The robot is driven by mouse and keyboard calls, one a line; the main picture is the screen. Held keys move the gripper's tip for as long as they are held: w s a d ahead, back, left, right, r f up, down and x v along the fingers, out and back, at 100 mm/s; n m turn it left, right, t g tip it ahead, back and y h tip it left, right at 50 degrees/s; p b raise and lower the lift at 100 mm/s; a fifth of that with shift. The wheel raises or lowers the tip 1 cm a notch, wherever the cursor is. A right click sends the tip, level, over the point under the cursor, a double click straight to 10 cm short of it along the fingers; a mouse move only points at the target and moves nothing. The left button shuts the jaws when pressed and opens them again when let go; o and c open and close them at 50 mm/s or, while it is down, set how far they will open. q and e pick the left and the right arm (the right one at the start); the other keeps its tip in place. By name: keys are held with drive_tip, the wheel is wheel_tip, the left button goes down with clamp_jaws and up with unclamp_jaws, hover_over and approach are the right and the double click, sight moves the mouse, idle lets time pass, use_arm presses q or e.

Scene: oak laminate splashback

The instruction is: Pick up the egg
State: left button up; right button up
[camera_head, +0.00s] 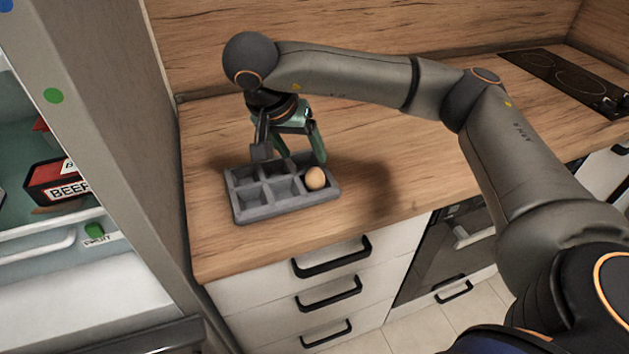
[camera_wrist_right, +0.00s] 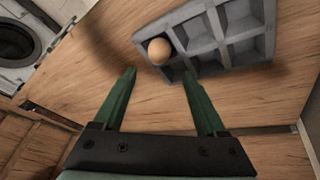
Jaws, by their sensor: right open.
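A brown egg (camera_head: 316,178) sits in the front right compartment of a grey egg tray (camera_head: 262,211) on the wooden counter. The other compartments that I can see are empty. My right gripper (camera_head: 299,158) is above and behind the tray, with its green fingers pointing down. In the right wrist view, its fingers (camera_wrist_right: 158,78) are spread apart with nothing between them. There the egg (camera_wrist_right: 159,51) shows just beyond the fingertips, in a corner compartment of the tray (camera_wrist_right: 207,13). My left gripper is not in view.
An open fridge (camera_head: 60,200) with a beef box (camera_head: 58,184) stands at the left. A black hob (camera_head: 570,80) lies at the far right of the counter (camera_head: 400,160). The counter right of the tray is clear. Drawers (camera_head: 330,268) are below, and a wooden splashback (camera_head: 380,25) rises behind.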

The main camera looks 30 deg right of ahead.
sight(311, 172)
drive_tip(key=shift+p+x, duration=0.35)
drive_tip(key=shift+x, duration=3.2)
clamp_jaws()
drive_tip(key=shift+r, duration=0.1)
